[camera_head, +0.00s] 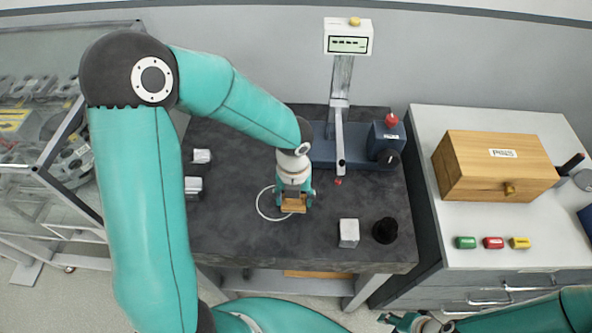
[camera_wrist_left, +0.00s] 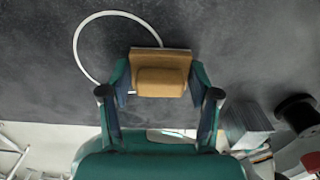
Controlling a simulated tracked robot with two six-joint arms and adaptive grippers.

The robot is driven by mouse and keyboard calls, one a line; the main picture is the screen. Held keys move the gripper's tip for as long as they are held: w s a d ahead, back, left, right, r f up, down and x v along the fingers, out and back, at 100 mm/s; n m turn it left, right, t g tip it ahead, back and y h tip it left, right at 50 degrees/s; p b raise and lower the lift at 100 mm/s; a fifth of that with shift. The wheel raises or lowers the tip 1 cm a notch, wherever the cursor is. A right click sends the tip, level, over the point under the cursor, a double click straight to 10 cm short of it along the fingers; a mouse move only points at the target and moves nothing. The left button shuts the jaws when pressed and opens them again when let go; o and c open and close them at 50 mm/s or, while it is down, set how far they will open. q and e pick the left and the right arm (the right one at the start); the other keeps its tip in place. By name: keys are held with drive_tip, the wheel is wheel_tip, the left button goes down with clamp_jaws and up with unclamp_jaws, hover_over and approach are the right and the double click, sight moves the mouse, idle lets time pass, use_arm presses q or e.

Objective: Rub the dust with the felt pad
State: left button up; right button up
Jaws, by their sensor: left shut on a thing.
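The felt pad (camera_head: 293,205) is a tan block with a raised grip, and my left gripper (camera_head: 294,196) is shut on it. In the left wrist view the pad (camera_wrist_left: 160,58) sits between both fingers (camera_wrist_left: 160,84). It is at or just above the dark bench top (camera_head: 232,239); I cannot tell whether it touches. A thin white ring (camera_head: 259,206) is marked on the bench, partly hidden by the pad and gripper. I cannot make out dust inside it. My right gripper (camera_head: 408,322) shows only partly at the bottom edge, away from the bench.
A pale block (camera_head: 348,233) and a black round piece (camera_head: 385,230) stand right of the pad, near the front edge. A blue instrument (camera_head: 387,140) with a display post stands behind. Small metal parts (camera_head: 193,186) lie left. A wooden box (camera_head: 495,168) is on the right cabinet.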

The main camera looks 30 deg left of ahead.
use_arm(q)
drive_tip(key=r, duration=0.1)
drive_tip(key=r+p, duration=0.1)
drive_tip(key=r, duration=0.1)
drive_tip(key=r+p, duration=0.1)
drive_tip(key=shift+s+r, duration=0.2)
drive_tip(key=shift+s, duration=0.05)
drive_tip(key=shift+w+r+p, duration=0.15)
drive_tip(key=shift+r+p, duration=0.5)
drive_tip(key=shift+p, duration=0.15)
drive_tip(key=shift+r+p, duration=0.65)
drive_tip(key=shift+r, duration=0.55)
use_arm(e)
wheel_tip(320, 180, up, 6)
drive_tip(key=shift+s, duration=0.1)
